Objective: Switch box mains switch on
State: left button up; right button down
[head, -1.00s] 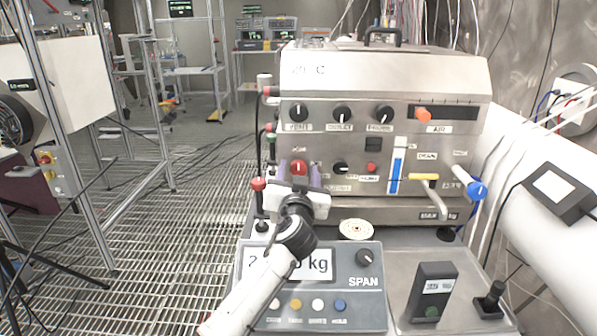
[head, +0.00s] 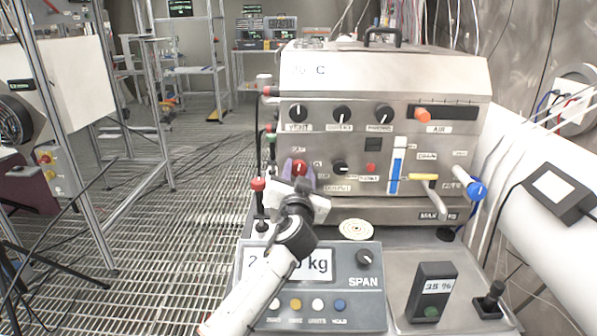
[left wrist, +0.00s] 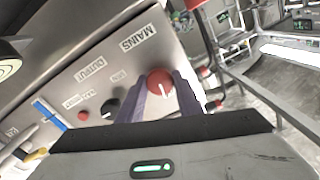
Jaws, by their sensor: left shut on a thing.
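The mains switch is a round red knob (head: 300,168) with a white pointer mark, at the left of the lower row on the steel box front (head: 435,146). In the left wrist view the red knob (left wrist: 160,81) sits beside the label MAINS (left wrist: 137,42). My left gripper (head: 299,174) is shut on the knob, with one purple finger on each side of it. The gripper is rolled, so its body is tilted in the head view. The fingers hide part of the knob's sides. My right gripper is not in view.
A black knob (head: 340,167) and a small red button (head: 371,168) lie right of the switch. A red-topped lever (head: 258,184) stands close left of my gripper. A scale display (head: 312,290) lies below my arm. Open grating floor is at left.

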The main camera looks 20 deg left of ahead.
pick_arm(q)
jog(key=m+p, duration=0.1)
jog(key=m, duration=0.3)
jog(key=m+p, duration=0.1)
jog(key=m, duration=0.3)
jog(key=m+p, duration=0.2)
jog(key=m, duration=0.2)
jog(key=shift+f+m+p, duration=0.1)
jog(key=shift+m+p, duration=0.25)
jog(key=shift+m, duration=1.45)
jog(key=o, duration=1)
jog(key=shift+o, duration=0.2)
jog(key=v, duration=1)
jog(key=shift+b, duration=0.3)
